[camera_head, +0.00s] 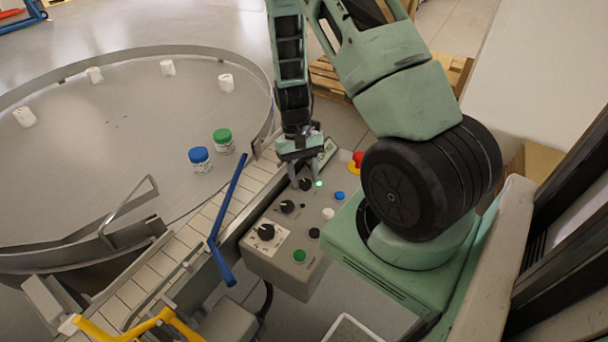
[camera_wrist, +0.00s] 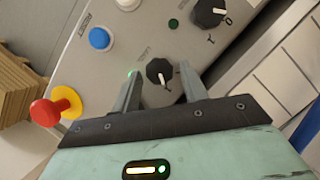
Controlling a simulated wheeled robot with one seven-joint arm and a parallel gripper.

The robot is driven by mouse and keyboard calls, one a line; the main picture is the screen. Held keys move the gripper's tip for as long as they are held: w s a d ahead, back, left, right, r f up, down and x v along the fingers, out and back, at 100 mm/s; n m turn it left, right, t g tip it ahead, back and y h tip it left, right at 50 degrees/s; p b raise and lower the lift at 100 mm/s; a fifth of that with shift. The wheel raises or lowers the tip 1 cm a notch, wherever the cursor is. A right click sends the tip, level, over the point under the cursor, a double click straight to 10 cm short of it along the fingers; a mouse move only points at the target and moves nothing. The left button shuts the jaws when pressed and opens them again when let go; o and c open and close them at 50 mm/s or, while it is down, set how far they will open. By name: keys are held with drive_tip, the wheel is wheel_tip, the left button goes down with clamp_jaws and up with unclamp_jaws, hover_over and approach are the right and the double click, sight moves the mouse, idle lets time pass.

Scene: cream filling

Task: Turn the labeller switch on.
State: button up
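The grey control panel (camera_head: 275,249) carries several black rotary knobs, and their labels are too small to read. My gripper (camera_head: 302,176) is over the knob nearest the panel's far end (camera_head: 306,185). In the wrist view this black knob (camera_wrist: 160,72) with a white pointer line sits between the fingertips of my open gripper (camera_wrist: 160,84), with gaps on both sides. A small green lamp (camera_wrist: 130,73) beside this knob is lit; it also shows lit in the head view (camera_head: 319,183). I cannot tell whether the fingers touch the panel.
A red emergency button (camera_wrist: 44,112) on a yellow base and a blue button (camera_wrist: 99,38) are near my gripper. A second knob (camera_wrist: 208,12) has a dark green lamp (camera_wrist: 173,23). A conveyor (camera_head: 207,217) with a blue rail (camera_head: 226,220) runs alongside the panel.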

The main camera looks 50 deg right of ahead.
drive_tip(key=shift+o, duration=0.2)
drive_tip(key=b+v, duration=0.2)
drive_tip(key=v, duration=1.5)
drive_tip(key=shift+r, duration=0.2)
drive_tip(key=shift+w, duration=0.1)
drive_tip(key=s+a+r+n+t+h, duration=0.1)
drive_tip(key=a+r+n, duration=0.15)
drive_tip(key=a, duration=0.75)
drive_tip(key=s+a+r+n, duration=0.15)
drive_tip(key=a+n, duration=0.25)
drive_tip(key=a, duration=0.7)
drive_tip(key=s+a+n+t, duration=0.2)
drive_tip(key=s+a+n, duration=0.5)
drive_tip(key=s+a, duration=0.6)
drive_tip(key=shift+s+t+h, duration=0.3)
drive_tip(key=shift+s+t, duration=0.1)
drive_tip(key=shift+s, duration=0.5)
